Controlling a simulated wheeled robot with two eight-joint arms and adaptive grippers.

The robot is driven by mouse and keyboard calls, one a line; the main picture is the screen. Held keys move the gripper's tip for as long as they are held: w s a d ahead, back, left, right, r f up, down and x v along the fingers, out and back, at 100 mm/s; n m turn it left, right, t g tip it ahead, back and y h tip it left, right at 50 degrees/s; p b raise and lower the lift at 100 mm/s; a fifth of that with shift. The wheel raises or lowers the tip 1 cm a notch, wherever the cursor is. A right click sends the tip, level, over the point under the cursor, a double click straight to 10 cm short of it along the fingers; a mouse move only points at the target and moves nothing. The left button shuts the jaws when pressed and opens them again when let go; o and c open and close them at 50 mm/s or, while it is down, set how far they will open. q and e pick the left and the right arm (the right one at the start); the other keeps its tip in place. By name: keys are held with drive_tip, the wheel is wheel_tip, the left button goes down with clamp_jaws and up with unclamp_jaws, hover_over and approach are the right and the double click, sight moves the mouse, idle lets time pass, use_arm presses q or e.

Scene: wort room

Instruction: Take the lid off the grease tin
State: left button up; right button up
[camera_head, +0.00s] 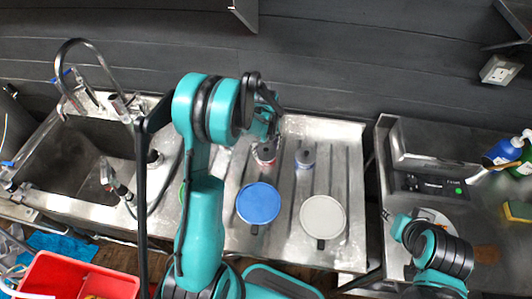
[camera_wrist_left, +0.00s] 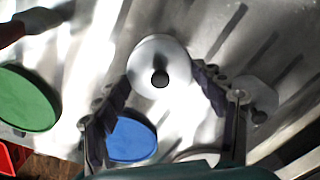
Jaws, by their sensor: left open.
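A small tin with a red band (camera_head: 265,153) stands on the ribbed steel drainboard, just below my left gripper (camera_head: 270,130). In the left wrist view, a round silver lid (camera_wrist_left: 158,52) with a black knob lies between the spread fingers of my left gripper (camera_wrist_left: 162,82). The fingers are open, one on each side, and not closed on it. A second small tin with a blue band (camera_head: 305,158) stands to the right; its knobbed lid (camera_wrist_left: 262,92) also shows in the left wrist view. No readable label tells which is the grease tin. My right gripper (camera_head: 390,216) is partly visible, its jaws unclear.
A blue round lid (camera_head: 258,203) and a white round lid (camera_head: 323,216) lie in front of the tins. A green disc (camera_wrist_left: 28,100) is at the left. A sink with taps (camera_head: 100,150) is left; a red crate (camera_head: 60,280) is lower left. A scale (camera_head: 430,185) is right.

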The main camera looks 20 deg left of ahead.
use_arm(q)
drive_tip(key=shift+s, duration=0.1)
drive_tip(key=c, duration=1.1)
clamp_jaws()
